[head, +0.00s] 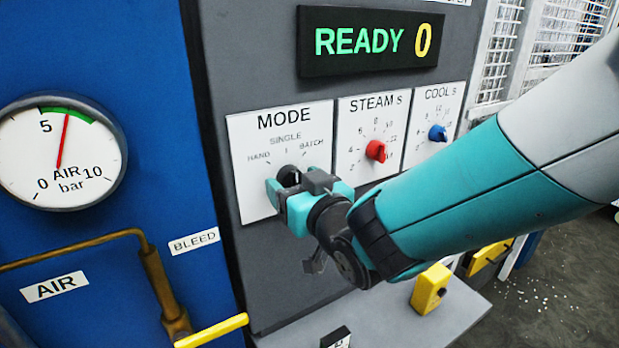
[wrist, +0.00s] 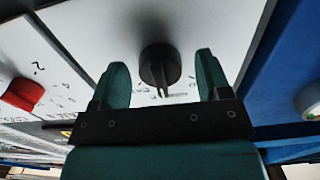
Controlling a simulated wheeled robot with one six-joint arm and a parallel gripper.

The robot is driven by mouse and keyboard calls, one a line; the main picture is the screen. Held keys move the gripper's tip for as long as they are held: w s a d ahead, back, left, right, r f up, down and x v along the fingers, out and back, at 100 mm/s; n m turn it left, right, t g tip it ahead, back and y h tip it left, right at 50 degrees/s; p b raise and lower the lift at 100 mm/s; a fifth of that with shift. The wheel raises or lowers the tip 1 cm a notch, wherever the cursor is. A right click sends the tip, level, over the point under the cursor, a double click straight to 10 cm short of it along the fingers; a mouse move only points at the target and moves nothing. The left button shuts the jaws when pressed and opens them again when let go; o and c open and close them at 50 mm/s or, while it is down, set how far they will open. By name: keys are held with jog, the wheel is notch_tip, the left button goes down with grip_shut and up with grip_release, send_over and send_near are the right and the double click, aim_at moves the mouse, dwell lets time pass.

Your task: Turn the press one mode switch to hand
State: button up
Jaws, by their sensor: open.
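The black mode switch (wrist: 160,64) sits on the white MODE plate (head: 256,187), which is marked HAND, SINGLE and BATCH. In the head view, the switch (head: 288,171) is mostly hidden behind my gripper (head: 287,194). In the wrist view, my gripper (wrist: 162,85) is open, with one teal finger on each side of the switch and a gap to it on both sides. I cannot tell from the head view which mark the switch points at.
A red STEAM knob (head: 376,150) and a blue COOL knob (head: 437,132) sit to the right. The display (head: 372,41) above reads READY 0. A yellow box (head: 431,288) stands on the ledge below. A gauge (head: 62,152) and a yellow-handled valve (head: 212,330) are at left.

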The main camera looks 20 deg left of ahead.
jog(key=c, duration=0.9)
jog(key=shift+f+n+b, duration=0.15)
jog(key=shift+n+b, duration=0.15)
jog(key=shift+b, duration=0.4)
jog(key=n+b, duration=0.3)
jog(key=b, duration=0.1)
jog(key=shift+f, duration=0.15)
jog(key=n+b, duration=0.3)
jog(key=b, duration=0.1)
jog(key=shift+n, duration=0.3)
jog(key=shift+r+n+b, duration=0.25)
jog(key=shift+n+b, duration=0.55)
